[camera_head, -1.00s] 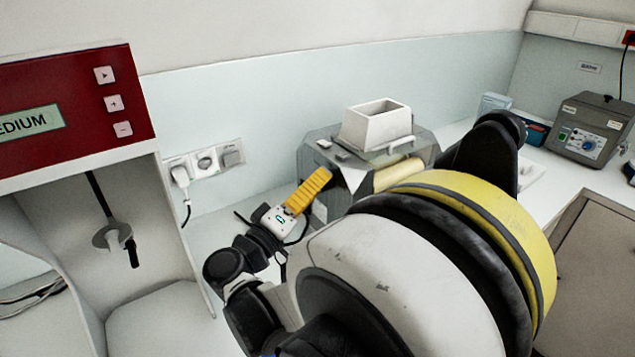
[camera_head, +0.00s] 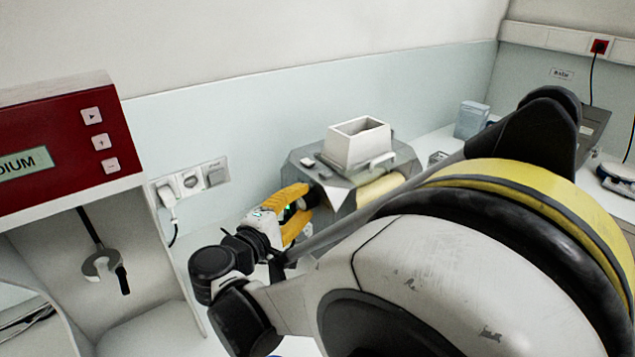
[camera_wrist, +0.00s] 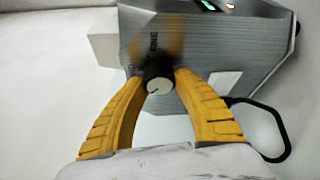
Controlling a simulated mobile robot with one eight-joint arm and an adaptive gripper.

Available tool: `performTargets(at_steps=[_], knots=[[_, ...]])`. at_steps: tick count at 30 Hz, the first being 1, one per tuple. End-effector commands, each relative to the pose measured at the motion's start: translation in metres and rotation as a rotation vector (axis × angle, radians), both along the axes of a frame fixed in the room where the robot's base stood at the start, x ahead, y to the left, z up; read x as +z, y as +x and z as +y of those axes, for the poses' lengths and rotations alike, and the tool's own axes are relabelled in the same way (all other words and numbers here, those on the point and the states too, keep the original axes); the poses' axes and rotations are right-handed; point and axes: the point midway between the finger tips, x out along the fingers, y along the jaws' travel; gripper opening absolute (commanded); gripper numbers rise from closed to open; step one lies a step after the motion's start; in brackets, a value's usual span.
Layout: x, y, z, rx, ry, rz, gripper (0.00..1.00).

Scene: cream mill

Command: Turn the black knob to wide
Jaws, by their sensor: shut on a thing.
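The black knob (camera_wrist: 159,78) with a pale round face sits on the brushed-metal side of the mill (camera_wrist: 215,45). My gripper (camera_wrist: 160,85) is shut on the knob, one yellow finger on each side, in the wrist view. The lettering "FINE" shows above the knob, partly blurred by a yellowish smear; the other markings are hard to read. In the head view my gripper (camera_head: 299,208) is at the left side of the grey mill (camera_head: 380,165), which carries a white hopper (camera_head: 357,145). The knob is mostly hidden there by the fingers.
A red panel (camera_head: 65,140) with a display ending in "DIUM" stands at the left. Wall sockets (camera_head: 190,182) and a plug are behind my gripper. A pale blue box (camera_head: 471,120) stands right of the mill. A black wire loop (camera_wrist: 278,130) is close to the right finger.

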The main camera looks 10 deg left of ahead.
Motion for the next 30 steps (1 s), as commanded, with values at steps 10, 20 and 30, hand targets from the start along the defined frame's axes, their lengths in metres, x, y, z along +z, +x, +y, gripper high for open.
performTargets(at_steps=[10, 20, 30], knots=[[0.0012, 0.0005, -0.0003, -0.001, -0.146, 0.122, 0.05], [0.0001, 0.0005, -0.0005, -0.001, -0.189, 0.159, 0.05], [-0.0001, 0.0005, -0.0005, -0.001, -0.190, 0.159, 0.05]])
